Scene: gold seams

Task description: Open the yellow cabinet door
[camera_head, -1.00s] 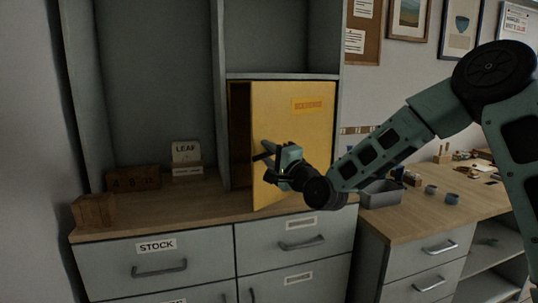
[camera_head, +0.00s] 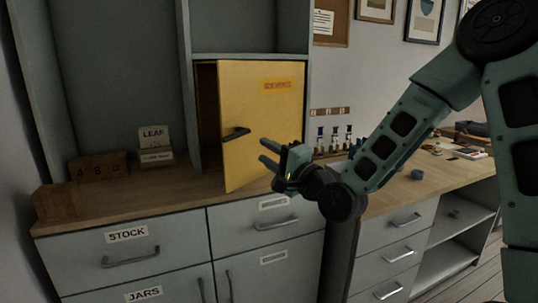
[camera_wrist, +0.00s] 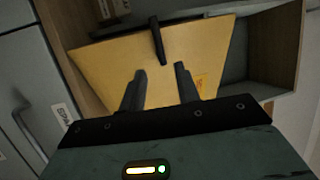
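The yellow cabinet door (camera_head: 262,120) stands partly open in the head view, hinged on its right side, with a dark gap at its left edge. Its black handle (camera_head: 235,134) is near the left edge of the door. My gripper (camera_head: 267,152) is in front of the door, to the right of and below the handle, apart from it. In the wrist view the gripper fingers (camera_wrist: 159,77) are spread with nothing between them. There the yellow door (camera_wrist: 110,60) lies beyond the fingers, and the handle (camera_wrist: 158,40) shows just past their tips.
The wooden counter (camera_head: 120,204) runs below the door. A LEAF card (camera_head: 154,137) and wooden blocks (camera_head: 98,167) stand at left. Several small bottles (camera_head: 334,139) stand right of the door. Drawers (camera_head: 130,250) with handles are below.

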